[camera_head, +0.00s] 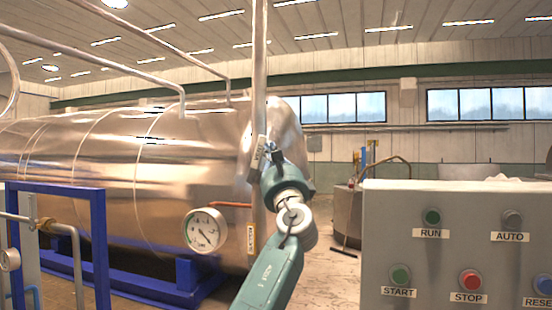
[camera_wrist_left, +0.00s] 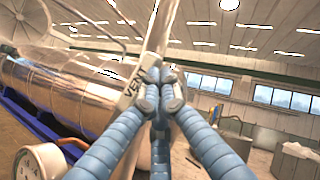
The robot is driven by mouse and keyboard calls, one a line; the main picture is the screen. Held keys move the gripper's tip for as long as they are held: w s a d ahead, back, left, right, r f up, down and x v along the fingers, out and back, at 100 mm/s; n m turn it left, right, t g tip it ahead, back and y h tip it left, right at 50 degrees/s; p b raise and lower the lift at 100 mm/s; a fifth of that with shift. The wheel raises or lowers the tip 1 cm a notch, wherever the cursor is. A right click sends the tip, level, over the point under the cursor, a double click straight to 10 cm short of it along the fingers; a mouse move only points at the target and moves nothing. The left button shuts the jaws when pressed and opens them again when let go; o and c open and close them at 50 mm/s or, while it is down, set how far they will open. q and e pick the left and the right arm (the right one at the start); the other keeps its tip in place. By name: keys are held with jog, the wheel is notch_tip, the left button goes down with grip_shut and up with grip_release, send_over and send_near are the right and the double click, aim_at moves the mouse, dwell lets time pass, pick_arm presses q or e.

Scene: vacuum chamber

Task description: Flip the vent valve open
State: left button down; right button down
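The vent valve shows mainly by its pale "VENT" tag (camera_wrist_left: 130,86), which hangs tilted beside a vertical metal pipe (camera_head: 259,75). The tag also shows edge-on in the head view (camera_head: 257,158). My left gripper (camera_head: 270,150) is up at the pipe, just right of the tag. In the left wrist view its blue segmented fingers (camera_wrist_left: 161,92) are drawn together, with their tips nearly touching beside the tag. The fingers hide the valve's body and lever, and I see nothing clearly held between the tips. My right gripper is out of view.
A large shiny tank (camera_head: 130,160) lies behind on a blue frame (camera_head: 165,289). A round gauge (camera_head: 205,230) on a copper pipe sits left of my arm. A grey control panel (camera_head: 455,225) with several buttons stands at the right. Open floor shows between.

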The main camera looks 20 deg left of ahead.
pick_arm(q)
jog(key=shift+w+a+r+p, duration=0.2)
jog(key=shift+a+r, duration=0.15)
jog(key=shift+a, duration=0.2)
jog(key=shift+w+a+r+p, duration=0.15)
jog(key=shift+a+r, duration=0.2)
jog(key=shift+a, duration=0.2)
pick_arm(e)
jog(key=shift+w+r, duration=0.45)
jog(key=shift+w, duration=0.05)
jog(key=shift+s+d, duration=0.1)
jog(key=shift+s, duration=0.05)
